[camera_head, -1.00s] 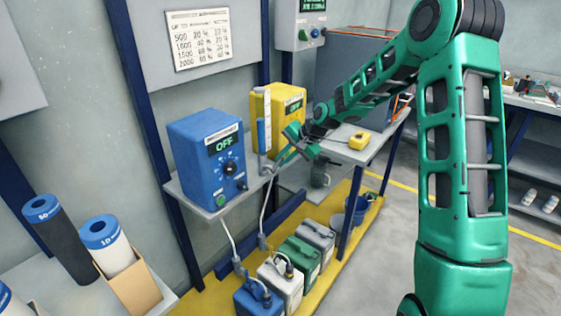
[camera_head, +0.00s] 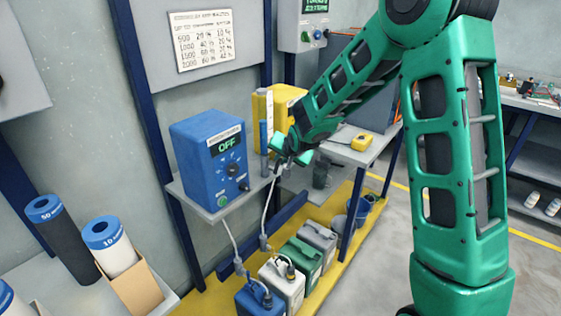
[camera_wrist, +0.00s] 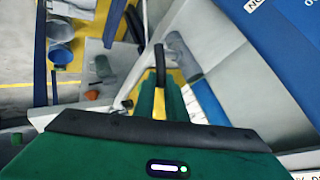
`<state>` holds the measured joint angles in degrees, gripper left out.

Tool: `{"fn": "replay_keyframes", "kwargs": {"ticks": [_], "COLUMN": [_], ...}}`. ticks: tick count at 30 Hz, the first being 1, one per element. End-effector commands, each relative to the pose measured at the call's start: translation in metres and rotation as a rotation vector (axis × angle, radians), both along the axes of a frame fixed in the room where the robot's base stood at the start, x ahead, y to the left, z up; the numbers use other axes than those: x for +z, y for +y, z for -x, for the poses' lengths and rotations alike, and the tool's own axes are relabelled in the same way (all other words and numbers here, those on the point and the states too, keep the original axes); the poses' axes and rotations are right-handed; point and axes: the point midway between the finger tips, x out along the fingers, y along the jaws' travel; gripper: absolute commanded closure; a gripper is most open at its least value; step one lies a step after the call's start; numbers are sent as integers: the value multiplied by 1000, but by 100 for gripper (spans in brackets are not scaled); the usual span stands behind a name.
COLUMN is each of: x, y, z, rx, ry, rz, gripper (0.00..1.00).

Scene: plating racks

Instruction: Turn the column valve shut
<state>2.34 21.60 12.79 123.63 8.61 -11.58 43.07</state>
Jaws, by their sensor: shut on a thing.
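My gripper (camera_head: 277,161) is at the front edge of the grey shelf, just right of the blue pump box, by the foot of the slim upright column (camera_head: 263,137). In the wrist view my gripper (camera_wrist: 160,80) has its two green fingers close together on a short dark bar (camera_wrist: 159,60). The bar appears to be the handle of the column valve. The valve body is too small and covered to make out in the head view, and I cannot tell its turn angle.
The blue box (camera_head: 207,158) reads OFF on its display. A yellow box (camera_head: 283,105) stands behind the column. Pale hoses run down to several canisters (camera_head: 281,275) on the yellow base. A small yellow device (camera_head: 361,141) lies on the bench at the right.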

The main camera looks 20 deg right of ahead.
Motion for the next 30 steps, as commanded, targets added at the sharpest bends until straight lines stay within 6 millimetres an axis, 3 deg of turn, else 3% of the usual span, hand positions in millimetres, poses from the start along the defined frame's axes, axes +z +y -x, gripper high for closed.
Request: {"fn": "replay_keyframes", "kwargs": {"ticks": [15,30], "x": [1,2], "y": [16,17], "z": [13,15], "rx": [6,0], "ry": [-211,-264], "rz": [303,374], "gripper": [100,100]}}
